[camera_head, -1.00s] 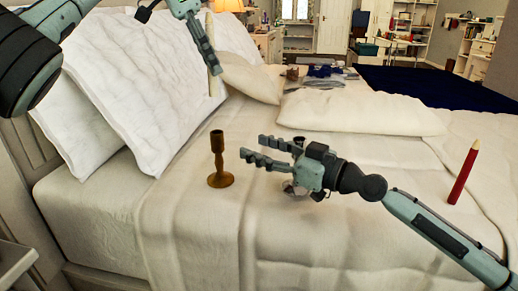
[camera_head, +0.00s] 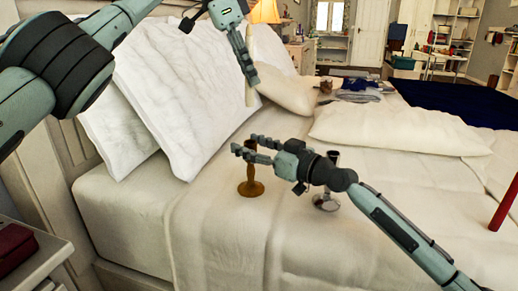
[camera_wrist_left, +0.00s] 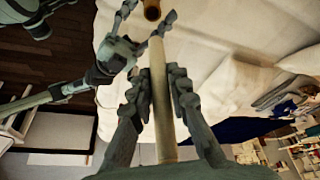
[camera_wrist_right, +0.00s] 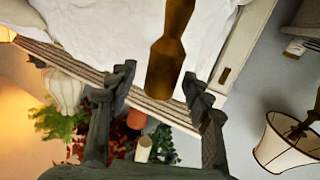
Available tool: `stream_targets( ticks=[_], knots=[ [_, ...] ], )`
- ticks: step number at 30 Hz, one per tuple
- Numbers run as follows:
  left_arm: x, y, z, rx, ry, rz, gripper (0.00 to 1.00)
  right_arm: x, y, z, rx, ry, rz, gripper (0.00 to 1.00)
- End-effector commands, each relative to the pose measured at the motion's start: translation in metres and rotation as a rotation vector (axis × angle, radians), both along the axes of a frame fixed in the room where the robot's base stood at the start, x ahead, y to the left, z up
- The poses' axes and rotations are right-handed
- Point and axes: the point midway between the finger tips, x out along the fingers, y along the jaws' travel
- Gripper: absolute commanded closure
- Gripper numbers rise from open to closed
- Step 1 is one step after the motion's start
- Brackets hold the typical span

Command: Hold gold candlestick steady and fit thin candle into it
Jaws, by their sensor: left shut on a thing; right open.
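The gold candlestick (camera_head: 251,186) stands upright on the bed. My right gripper (camera_head: 244,146) is open at its upper part, partly covering it. In the right wrist view the candlestick's cup (camera_wrist_right: 165,75) lies between the two spread fingers, with space on both sides. My left gripper (camera_head: 251,79), higher up, is shut on a thin cream candle (camera_head: 249,96), which hangs about upright above the candlestick and apart from it. In the left wrist view the candle (camera_wrist_left: 161,100) runs between the fingers, its far end short of the candlestick (camera_wrist_left: 152,10).
A red candle (camera_head: 505,205) is at the right edge. Pillows (camera_head: 180,85) lean at the headboard, and another pillow (camera_head: 395,128) lies flat. The front of the bed is clear.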

Motion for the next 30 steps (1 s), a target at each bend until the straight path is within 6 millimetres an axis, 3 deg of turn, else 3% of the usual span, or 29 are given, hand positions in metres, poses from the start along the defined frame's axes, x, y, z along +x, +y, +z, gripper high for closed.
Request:
stream_targets(
  ticks=[8,20,30],
  knots=[
    [-0.0001,-0.0002,0.0002,0.000,0.000,0.000,1.00,0.0005,0.0008,-0.0002,0.000,0.000,0.000,0.52],
    [-0.0001,-0.0002,0.0002,0.000,0.000,0.000,1.00,0.0002,0.0006,-0.0003,0.000,0.000,0.000,1.00],
    [0.0008,0.0008,-0.0004,0.000,-0.002,0.027,1.00,0.0002,0.0006,-0.0005,-0.001,0.001,0.000,1.00]
  ],
)
